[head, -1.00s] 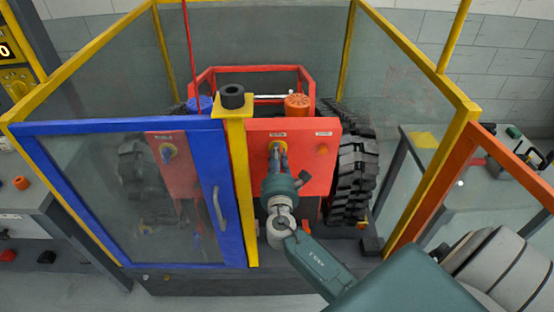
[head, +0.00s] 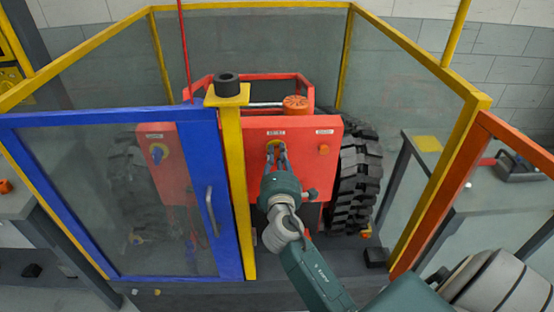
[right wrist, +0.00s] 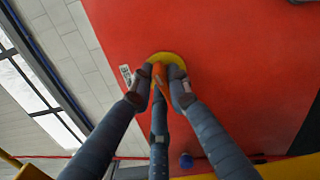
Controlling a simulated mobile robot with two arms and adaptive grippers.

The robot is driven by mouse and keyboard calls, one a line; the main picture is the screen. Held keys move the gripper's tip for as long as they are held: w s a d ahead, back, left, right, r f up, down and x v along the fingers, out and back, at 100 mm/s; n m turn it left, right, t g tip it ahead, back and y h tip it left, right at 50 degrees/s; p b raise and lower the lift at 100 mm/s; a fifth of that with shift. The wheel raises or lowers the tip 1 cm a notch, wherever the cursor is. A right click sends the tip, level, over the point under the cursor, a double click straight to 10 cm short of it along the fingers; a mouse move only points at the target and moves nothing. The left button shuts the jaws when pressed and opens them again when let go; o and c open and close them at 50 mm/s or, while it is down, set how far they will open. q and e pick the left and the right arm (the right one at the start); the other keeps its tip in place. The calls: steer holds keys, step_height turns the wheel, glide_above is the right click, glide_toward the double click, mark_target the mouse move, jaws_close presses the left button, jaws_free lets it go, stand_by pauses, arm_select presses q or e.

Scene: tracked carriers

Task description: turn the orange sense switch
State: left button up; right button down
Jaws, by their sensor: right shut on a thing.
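The orange sense switch (right wrist: 159,75) sits on a round yellow plate (right wrist: 170,60) on the red panel (right wrist: 230,60) in the right wrist view. In the head view the switch is mostly hidden by my fingers, below a small white label on the red panel (head: 300,185). My right gripper (right wrist: 160,85) has its fingers closed around the orange handle. In the head view the right gripper (head: 277,156) reaches straight to the panel from the front. My left gripper is not in view.
A yellow post (head: 233,185) and a blue-framed glass door (head: 230,200) stand close left of my right arm. A second orange knob (head: 323,149) is on the panel to the right. A black tyre (head: 360,180) is beyond it, with an orange frame (head: 440,205) farther right.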

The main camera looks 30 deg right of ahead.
steer(key=shift+f+m+b, duration=0.2)
steer(key=shift+m+b, duration=0.45)
steer(key=shift+m, duration=0.65)
steer(key=c, duration=1.7)
jaws_free()
steer(key=shift+r, duration=0.1)
steer(key=shift+o, duration=0.2)
steer(key=v, duration=0.7)
steer(key=shift+s, duration=0.3)
